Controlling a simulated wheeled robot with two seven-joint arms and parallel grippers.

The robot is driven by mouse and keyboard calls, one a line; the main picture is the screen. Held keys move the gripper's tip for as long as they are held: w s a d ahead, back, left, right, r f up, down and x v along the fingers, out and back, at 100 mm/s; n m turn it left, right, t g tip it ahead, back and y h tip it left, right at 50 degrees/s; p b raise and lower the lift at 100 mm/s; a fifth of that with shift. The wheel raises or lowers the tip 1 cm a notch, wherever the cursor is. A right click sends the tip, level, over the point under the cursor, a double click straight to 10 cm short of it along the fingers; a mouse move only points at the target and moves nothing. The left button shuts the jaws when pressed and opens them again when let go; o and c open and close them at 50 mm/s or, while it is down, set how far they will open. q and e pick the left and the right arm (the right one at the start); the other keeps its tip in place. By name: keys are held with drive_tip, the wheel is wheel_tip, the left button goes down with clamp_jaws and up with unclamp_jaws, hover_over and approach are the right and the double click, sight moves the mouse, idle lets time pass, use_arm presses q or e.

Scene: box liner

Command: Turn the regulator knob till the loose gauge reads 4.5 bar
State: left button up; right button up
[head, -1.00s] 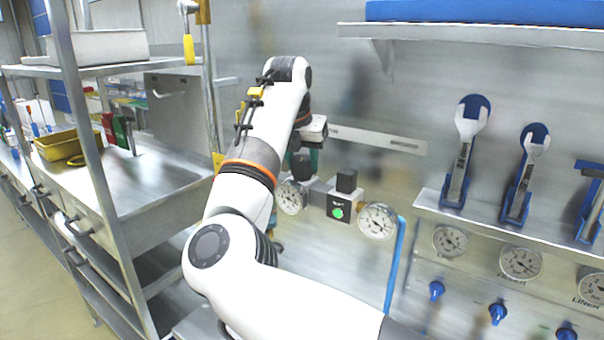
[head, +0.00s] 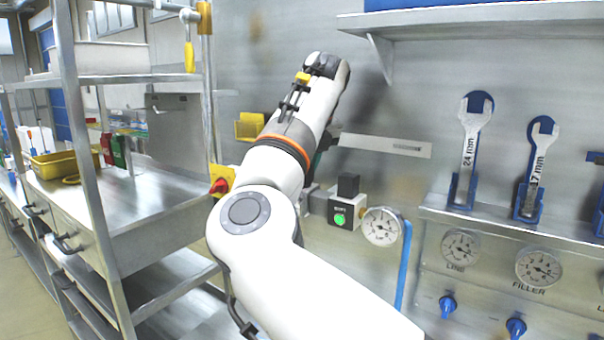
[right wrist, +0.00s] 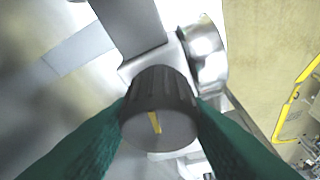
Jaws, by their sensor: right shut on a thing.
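In the right wrist view a dark ribbed knob (right wrist: 158,106) with a yellow pointer mark sits between the green fingers of my right gripper (right wrist: 160,112). The gripper is shut on the knob, one finger on each side. In the head view my right arm covers the knob and gripper. A round white gauge (head: 381,226) stands right of a block with a green light (head: 340,218); its dial is too small to read. A round metal housing (right wrist: 206,52) beside the knob shows no dial face. My left gripper is not in view.
Panel gauges (head: 460,248) (head: 539,268) marked LINE and FILLER sit lower right above blue knobs (head: 448,305). Wrenches (head: 468,150) hang above them. A blue hose (head: 403,265) runs down by the white gauge. A metal shelf rack (head: 95,190) stands left.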

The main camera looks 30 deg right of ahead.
drive_tip(key=shift+r+n+y+b, duration=0.15)
drive_tip(key=shift+n+y+b, duration=0.25)
drive_tip(key=shift+n, duration=0.7)
drive_tip(key=o, duration=0.9)
drive_tip(key=shift+o, duration=0.4)
drive_tip(key=shift+s, duration=0.1)
